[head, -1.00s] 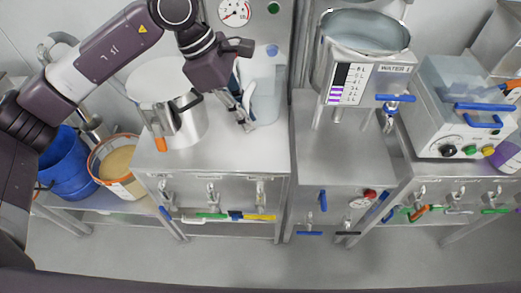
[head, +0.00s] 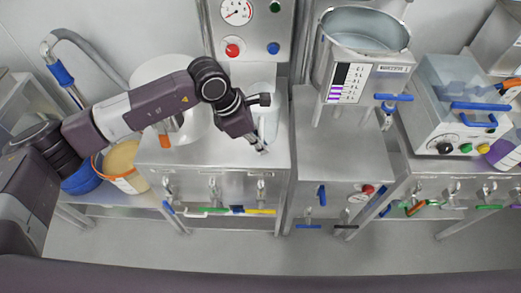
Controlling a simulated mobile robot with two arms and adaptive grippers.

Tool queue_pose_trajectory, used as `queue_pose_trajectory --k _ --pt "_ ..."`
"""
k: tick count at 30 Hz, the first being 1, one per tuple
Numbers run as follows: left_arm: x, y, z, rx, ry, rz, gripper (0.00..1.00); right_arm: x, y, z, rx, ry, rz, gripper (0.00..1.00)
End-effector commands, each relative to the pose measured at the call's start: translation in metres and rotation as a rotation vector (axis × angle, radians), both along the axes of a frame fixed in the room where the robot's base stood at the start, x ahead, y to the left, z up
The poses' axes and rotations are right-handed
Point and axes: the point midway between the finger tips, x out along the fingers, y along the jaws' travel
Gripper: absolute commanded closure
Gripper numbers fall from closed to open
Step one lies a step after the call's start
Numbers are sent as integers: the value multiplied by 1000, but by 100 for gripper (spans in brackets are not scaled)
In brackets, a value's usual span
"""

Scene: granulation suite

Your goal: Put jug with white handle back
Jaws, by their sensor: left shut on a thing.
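A pale, translucent jug (head: 265,116) is at the right part of the left steel bench top (head: 225,163), partly hidden behind my left gripper. My left gripper (head: 261,147) is shut on the jug at its near left side. The handle is covered by the gripper, so its colour does not show clearly now. I cannot tell whether the jug touches the bench. My right gripper is not in view.
A steel pot with an orange-tipped handle (head: 164,141) stands left, mostly under my left arm. A panel with a red button (head: 232,50) is behind. The water tank (head: 365,35) and a grey machine (head: 455,100) stand right.

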Motion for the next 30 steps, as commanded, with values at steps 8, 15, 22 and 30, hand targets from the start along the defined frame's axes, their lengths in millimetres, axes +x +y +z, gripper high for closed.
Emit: queue_pose_trajectory --k 8,15,22,30 --pt "0 0 -21 0 1 1 100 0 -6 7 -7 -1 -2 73" --pt "0 0 -52 -1 -1 0 100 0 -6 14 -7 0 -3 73" --pt "1 0 -54 -1 -3 -1 100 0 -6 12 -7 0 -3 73" --pt "0 0 -55 0 -1 0 73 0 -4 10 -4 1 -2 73"
